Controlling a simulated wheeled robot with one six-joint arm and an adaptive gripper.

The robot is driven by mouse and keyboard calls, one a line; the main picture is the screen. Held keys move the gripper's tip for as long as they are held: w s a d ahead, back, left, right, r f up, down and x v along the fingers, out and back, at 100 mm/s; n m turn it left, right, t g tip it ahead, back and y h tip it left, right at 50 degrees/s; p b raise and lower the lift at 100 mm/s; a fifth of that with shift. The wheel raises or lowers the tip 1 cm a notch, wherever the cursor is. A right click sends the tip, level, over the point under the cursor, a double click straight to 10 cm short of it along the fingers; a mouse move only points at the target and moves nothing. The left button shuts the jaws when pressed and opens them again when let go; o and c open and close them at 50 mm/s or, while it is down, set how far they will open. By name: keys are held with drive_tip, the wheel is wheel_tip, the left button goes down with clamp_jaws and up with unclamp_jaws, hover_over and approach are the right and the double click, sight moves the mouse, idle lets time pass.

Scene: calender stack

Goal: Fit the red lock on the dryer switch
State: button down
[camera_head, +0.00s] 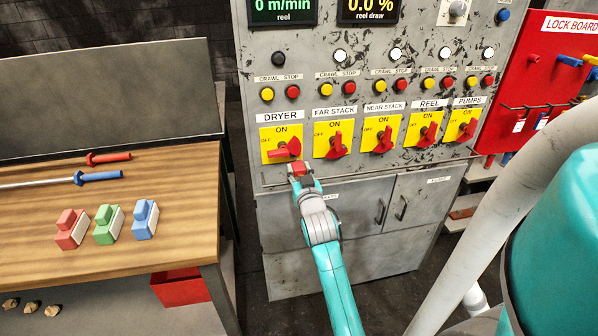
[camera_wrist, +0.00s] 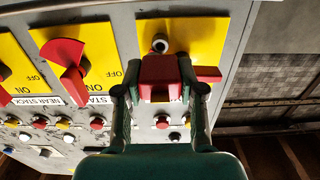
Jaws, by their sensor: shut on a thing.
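The dryer switch is a yellow plate (camera_head: 269,135) under the DRYER label at the left of the cabinet. Its red handle (camera_head: 285,150) lies roughly sideways, unlike the more upright neighbouring handles. My gripper (camera_head: 302,177) is shut on the red lock (camera_head: 300,168), just below the plate. In the wrist view, the red lock (camera_wrist: 160,78) sits between both fingers (camera_wrist: 158,90) in front of the yellow plate (camera_wrist: 184,30). A round metal fitting (camera_wrist: 160,43) shows beyond it, and the red handle (camera_wrist: 208,74) shows beside it. Whether the lock touches the switch I cannot tell.
More switches stand to the right, the nearest being FAR STACK (camera_head: 336,138). A wooden bench (camera_head: 180,210) at left holds red, green and blue blocks and two handled rods. A red lock board (camera_head: 545,60) is at right. Cabinet doors (camera_head: 410,210) are below.

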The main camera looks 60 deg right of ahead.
sight(297, 165)
drive_tip(key=shift+x, duration=1.6)
idle(0.6)
drive_tip(key=shift+c, duration=2.4)
unclamp_jaws()
drive_tip(key=v, duration=0.7)
